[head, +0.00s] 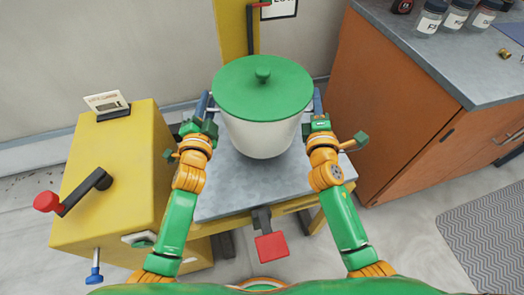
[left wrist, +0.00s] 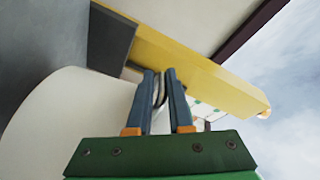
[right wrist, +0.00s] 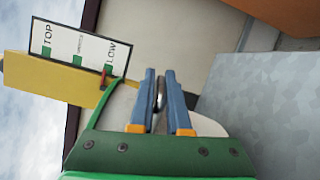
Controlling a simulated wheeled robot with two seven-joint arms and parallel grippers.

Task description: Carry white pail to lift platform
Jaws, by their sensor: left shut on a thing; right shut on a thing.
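The white pail (head: 262,138) with a green knobbed lid (head: 235,85) is upright over the grey lift platform (head: 225,190) in the head view. I cannot tell whether its base touches the platform. My left gripper (head: 208,103) is at the pail's left side, and my right gripper (head: 317,103) is at its right side. In the left wrist view my fingers (left wrist: 163,75) are shut on a thin metal handle beside the white wall (left wrist: 65,120). In the right wrist view my fingers (right wrist: 160,75) are shut on a similar metal handle.
A yellow cabinet (head: 110,160) with a red-knobbed crank (head: 47,201) stands left of the platform. A yellow post (head: 235,30) rises behind. A red pedal (head: 271,246) sits in front. A brown counter (head: 400,110) with several jars stands close on the right.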

